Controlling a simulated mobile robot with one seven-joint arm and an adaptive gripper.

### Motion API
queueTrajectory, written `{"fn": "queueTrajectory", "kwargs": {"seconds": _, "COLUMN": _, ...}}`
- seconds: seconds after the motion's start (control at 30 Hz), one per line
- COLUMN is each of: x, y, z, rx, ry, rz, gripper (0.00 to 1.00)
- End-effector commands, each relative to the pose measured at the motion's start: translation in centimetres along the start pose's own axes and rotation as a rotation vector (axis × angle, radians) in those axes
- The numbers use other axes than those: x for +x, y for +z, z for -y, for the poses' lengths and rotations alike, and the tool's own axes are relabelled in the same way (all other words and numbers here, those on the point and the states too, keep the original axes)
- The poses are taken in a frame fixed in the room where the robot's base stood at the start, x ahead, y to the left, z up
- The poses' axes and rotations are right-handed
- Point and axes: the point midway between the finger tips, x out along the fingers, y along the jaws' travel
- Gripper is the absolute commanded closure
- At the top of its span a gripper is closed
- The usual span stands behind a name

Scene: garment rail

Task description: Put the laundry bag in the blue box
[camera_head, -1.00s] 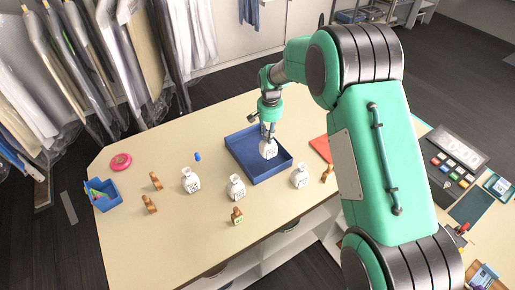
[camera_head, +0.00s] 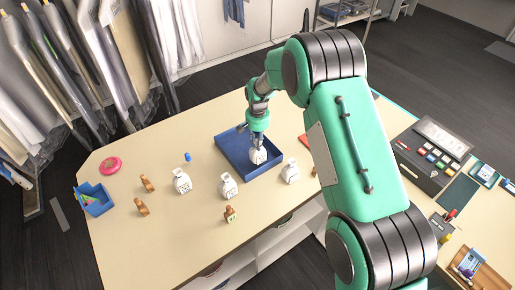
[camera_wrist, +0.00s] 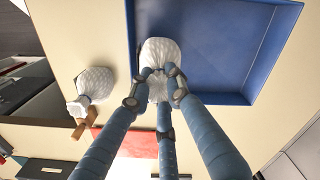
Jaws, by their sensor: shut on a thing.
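My gripper (camera_head: 257,140) is shut on a white laundry bag (camera_head: 258,156) with dark print. The bag is upright, within the outline of the blue box (camera_head: 229,158), near its right front side. In the wrist view, my gripper (camera_wrist: 160,78) has its fingers around the bag's neck, and the bag (camera_wrist: 160,54) overlaps a corner of the blue box (camera_wrist: 235,45). I cannot tell whether the bag touches the box floor. The box is a shallow open tray on the table, otherwise empty where visible.
Similar white bags stand on the table (camera_head: 130,235) at left (camera_head: 182,182), middle (camera_head: 228,187) and right (camera_head: 291,172). Small brown stamps (camera_head: 230,214) stand nearby. A blue bin (camera_head: 97,200) and pink disc (camera_head: 111,164) are far left. A red pad lies right of the box.

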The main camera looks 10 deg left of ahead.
Motion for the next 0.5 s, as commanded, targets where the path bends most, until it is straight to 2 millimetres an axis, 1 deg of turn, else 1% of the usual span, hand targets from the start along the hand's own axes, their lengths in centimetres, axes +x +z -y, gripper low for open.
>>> {"fn": "queueTrajectory", "kwargs": {"seconds": 0.27, "x": 0.0, "y": 0.0, "z": 0.0, "rx": 0.000, "ry": 0.000, "rz": -0.001, "gripper": 1.00}}
{"fn": "queueTrajectory", "kwargs": {"seconds": 0.37, "x": 0.6, "y": 0.0, "z": 0.0, "rx": 0.000, "ry": 0.000, "rz": 0.001, "gripper": 1.00}}
{"fn": "queueTrajectory", "kwargs": {"seconds": 0.5, "x": 2.0, "y": 0.0, "z": 0.0, "rx": 0.000, "ry": 0.000, "rz": 0.001, "gripper": 1.00}}
